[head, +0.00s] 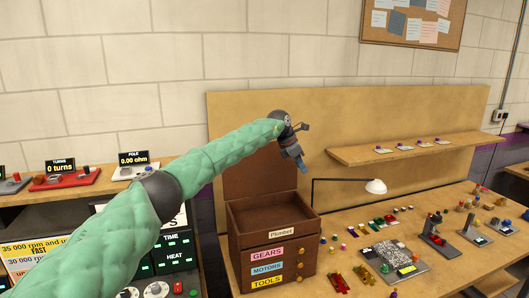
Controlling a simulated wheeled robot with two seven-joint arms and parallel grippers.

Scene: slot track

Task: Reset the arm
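My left arm (225,150), in a green quilted sleeve, comes in from the lower left and reaches up to the middle of the head view. My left gripper (301,163) hangs from the dark wrist (286,122) with its bluish tips pointing down. It is in the air, overlapping the raised lid of a brown wooden chest in the picture. Its fingers are too small to tell open from shut, and I see nothing clearly held in it. My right gripper and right arm are out of view.
The chest (270,246) has an open top and drawers labelled gears, motors and tools. A white lamp (376,187) and many small parts stand on the workbench (345,262). A shelf (375,153) is behind. Meters and a red device (66,178) are at left.

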